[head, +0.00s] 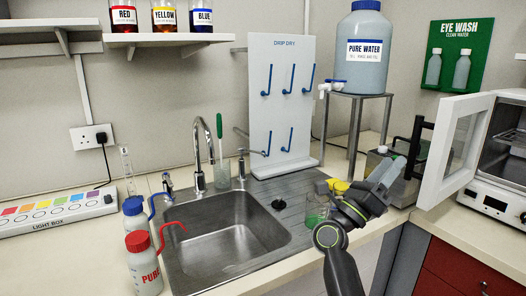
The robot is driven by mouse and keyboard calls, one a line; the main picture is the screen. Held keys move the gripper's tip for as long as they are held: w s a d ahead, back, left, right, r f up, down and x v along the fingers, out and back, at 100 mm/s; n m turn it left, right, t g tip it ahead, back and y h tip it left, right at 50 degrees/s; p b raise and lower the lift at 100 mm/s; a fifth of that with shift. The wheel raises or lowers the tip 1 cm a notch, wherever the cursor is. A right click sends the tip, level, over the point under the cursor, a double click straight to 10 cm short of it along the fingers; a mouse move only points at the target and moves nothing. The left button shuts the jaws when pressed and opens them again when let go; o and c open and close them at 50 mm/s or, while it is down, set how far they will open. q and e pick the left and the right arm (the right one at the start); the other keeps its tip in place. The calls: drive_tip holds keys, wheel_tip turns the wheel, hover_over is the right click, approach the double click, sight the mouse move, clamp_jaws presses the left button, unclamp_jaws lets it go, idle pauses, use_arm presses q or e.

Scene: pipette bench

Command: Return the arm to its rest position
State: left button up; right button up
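My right arm rises from the bottom edge, right of the sink. Its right gripper (380,178) points up and to the right, with pale grey finger parts at its end. It is seen from the side and back, so the gap between the fingers cannot be made out. I see nothing clearly held in it. A clear beaker with green liquid (315,217) stands just left of the arm, partly hidden by it. A yellow item (338,186) shows behind the gripper. My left gripper is not in view.
The steel sink (225,235) lies left of the arm. A drip-dry rack (280,90) and a stand with the pure water tank (364,60) are behind. A dark metal unit (402,190) sits close behind the gripper. An open white oven door (455,150) is to the right.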

drive_tip(key=s+a+f+m+t+y, duration=0.2)
drive_tip(key=s+f+m+y, duration=0.1)
drive_tip(key=f+m+y, duration=0.7)
drive_tip(key=s+a+f+m+t+y, duration=0.1)
drive_tip(key=s+f+m+y, duration=0.3)
drive_tip(key=f+m+y, duration=0.7)
drive_tip(key=s+a+f+m+t+y, duration=0.25)
drive_tip(key=f+m+y, duration=0.4)
drive_tip(key=m, duration=0.65)
drive_tip(key=s+d+f+n+g+h, duration=0.1)
drive_tip(key=s+d+f+g+h, duration=0.3)
drive_tip(key=s, duration=0.6)
drive_tip(key=s+d+f+n+g, duration=0.1)
drive_tip(key=s+d+f+g, duration=0.1)
drive_tip(key=s+f+g, duration=0.6)
drive_tip(key=s+d+f+n+g+h, duration=0.1)
drive_tip(key=s+d+f+g+h, duration=0.2)
drive_tip(key=s, duration=0.9)
wheel_tip(320, 180, down, 24)
drive_tip(key=d+y+p, duration=0.2)
drive_tip(key=p, duration=0.1)
drive_tip(key=s+a+f+p, duration=0.1)
drive_tip(key=s+f+p, duration=0.1)
drive_tip(key=s+f, duration=1)
drive_tip(key=s+g, duration=0.1)
drive_tip(key=s, duration=0.1)
drive_tip(key=shift+s+a, duration=0.15)
drive_tip(key=shift+s, duration=0.2)
